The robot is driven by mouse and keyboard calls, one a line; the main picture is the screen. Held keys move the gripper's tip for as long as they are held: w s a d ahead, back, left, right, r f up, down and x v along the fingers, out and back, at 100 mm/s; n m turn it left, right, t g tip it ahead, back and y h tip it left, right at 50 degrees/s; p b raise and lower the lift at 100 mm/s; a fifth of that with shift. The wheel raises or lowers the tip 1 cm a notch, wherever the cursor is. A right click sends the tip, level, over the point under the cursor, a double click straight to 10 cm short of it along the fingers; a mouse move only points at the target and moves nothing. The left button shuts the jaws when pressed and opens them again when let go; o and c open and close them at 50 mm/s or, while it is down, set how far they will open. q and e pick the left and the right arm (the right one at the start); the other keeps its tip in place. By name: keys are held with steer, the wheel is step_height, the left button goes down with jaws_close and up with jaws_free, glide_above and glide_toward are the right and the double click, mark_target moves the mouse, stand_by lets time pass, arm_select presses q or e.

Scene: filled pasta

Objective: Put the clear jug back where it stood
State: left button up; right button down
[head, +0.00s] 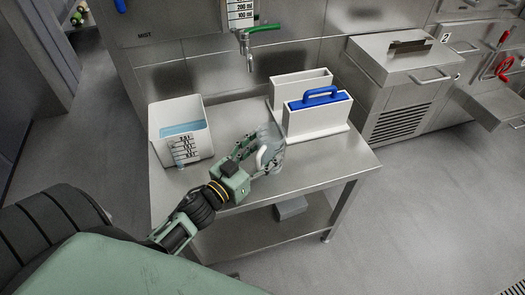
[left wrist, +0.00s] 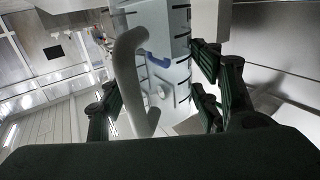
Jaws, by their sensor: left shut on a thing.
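The clear jug (head: 269,143) is see-through with a pale handle. It is at the right part of the steel table, just in front of the white holder with the blue-handled piece. My left gripper (head: 258,153) is shut on the jug at its handle side. In the left wrist view the pale curved handle (left wrist: 128,75) shows large between the dark green fingers (left wrist: 160,95). I cannot tell whether the jug's base touches the table. My right gripper is not in view.
A white container (head: 203,147) with blue liquid and level marks stands on the table's left. White holders (head: 316,120), one with a blue handle (head: 320,98), stand at right. A green-levered tap (head: 249,62) hangs above. The table's front right (head: 325,165) is clear.

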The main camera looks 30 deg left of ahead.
arm_select(q)
steer(key=o, duration=1.9)
steer(key=s, duration=0.4)
steer(key=s+a, duration=0.1)
steer(key=s, duration=0.3)
steer(key=s+a+b, duration=0.1)
steer(key=s, duration=0.2)
steer(key=shift+s+r, duration=0.1)
steer(key=shift+s, duration=0.3)
steer(key=shift+r, duration=0.15)
